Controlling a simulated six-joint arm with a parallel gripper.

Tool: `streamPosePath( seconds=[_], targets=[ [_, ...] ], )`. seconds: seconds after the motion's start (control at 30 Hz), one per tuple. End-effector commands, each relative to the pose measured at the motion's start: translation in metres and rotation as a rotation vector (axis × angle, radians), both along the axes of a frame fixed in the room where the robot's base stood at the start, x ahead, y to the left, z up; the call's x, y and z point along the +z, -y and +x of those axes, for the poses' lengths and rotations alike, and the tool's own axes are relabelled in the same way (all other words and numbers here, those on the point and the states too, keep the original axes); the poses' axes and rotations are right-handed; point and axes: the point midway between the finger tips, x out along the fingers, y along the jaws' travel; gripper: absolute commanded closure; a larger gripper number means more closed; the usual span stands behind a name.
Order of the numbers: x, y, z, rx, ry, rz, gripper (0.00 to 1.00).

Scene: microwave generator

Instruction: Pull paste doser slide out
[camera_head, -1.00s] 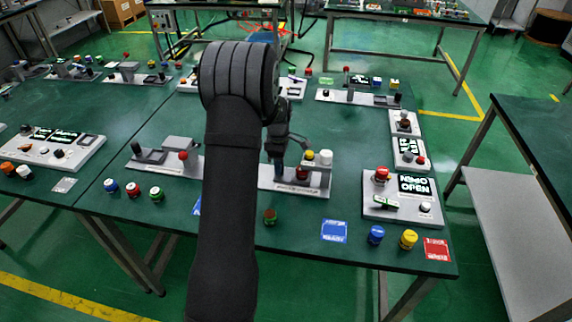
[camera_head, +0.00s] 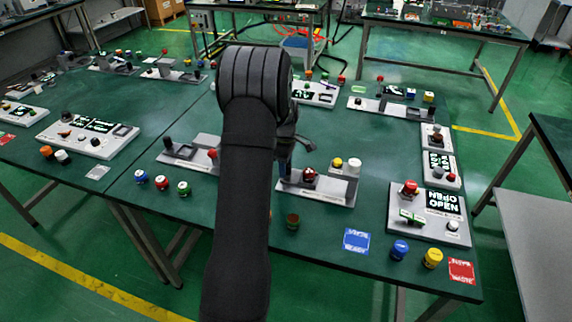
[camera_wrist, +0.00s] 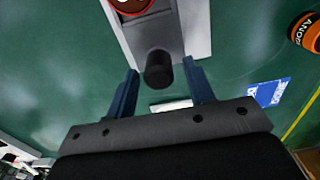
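The paste doser seems to be the light grey station (camera_head: 320,192) in front of my arm, with a dark red dome, a yellow knob and a white cylinder on top. In the wrist view its grey body (camera_wrist: 172,28) enters from the top. A black round knob (camera_wrist: 158,70), likely the slide's handle, stands at its near end. My gripper (camera_wrist: 162,76) is open, with one blue finger on each side of the knob and a gap to both. The gripper's end in the head view (camera_head: 286,168) is over the station's left end, partly hidden by my arm.
A station with an OPEN sign (camera_head: 430,210) stands to the right. A blue card (camera_head: 356,241), a blue jar (camera_head: 399,249) and a yellow jar (camera_head: 432,257) lie along the front edge. Another grey station (camera_head: 190,152) is to the left. Green table shows between them.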

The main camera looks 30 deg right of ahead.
Motion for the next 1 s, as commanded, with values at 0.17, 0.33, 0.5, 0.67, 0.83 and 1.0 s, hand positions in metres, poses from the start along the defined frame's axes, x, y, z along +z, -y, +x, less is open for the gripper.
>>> streamPosePath(
  seconds=[0.17, 0.33, 0.5, 0.67, 0.83, 1.0],
  targets=[
    [0.006, 0.001, 0.000, 0.000, 0.001, -0.001, 0.52],
    [0.035, 0.001, 0.000, 0.000, 0.003, -0.003, 0.52],
    [0.077, 0.001, 0.000, 0.000, 0.004, -0.004, 0.52],
    [0.116, 0.001, 0.000, 0.000, 0.004, -0.004, 0.52],
    [0.150, 0.000, 0.000, 0.000, 0.002, -0.002, 0.52],
    [0.169, 0.000, 0.000, 0.000, 0.001, -0.001, 0.52]
  ],
)
